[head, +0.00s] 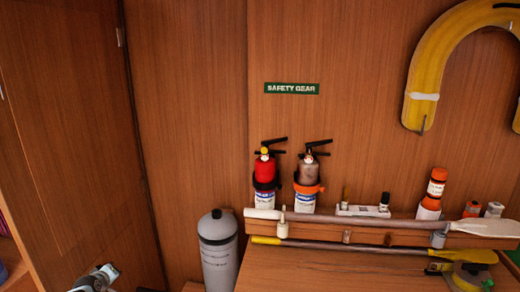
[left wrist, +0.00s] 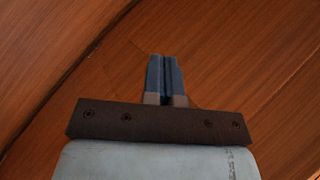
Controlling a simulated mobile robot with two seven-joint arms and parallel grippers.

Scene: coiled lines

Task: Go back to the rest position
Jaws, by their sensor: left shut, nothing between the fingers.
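My left gripper (left wrist: 165,80) shows in the left wrist view with its two blue-grey fingers closed together and nothing between them. Behind it is only brown wood panelling. In the head view a part of my left arm (head: 97,279) shows at the bottom left edge, low in front of the wood wall. The left fingertips are not visible there. My right gripper is in neither view.
A grey cylinder (head: 218,250) stands right of my arm. A wooden bench (head: 320,272) is at the lower right, with paddles along its back. Two extinguishers (head: 265,178) (head: 308,180) and a yellow ring (head: 430,75) are at the wall. The left wall (head: 70,140) is bare.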

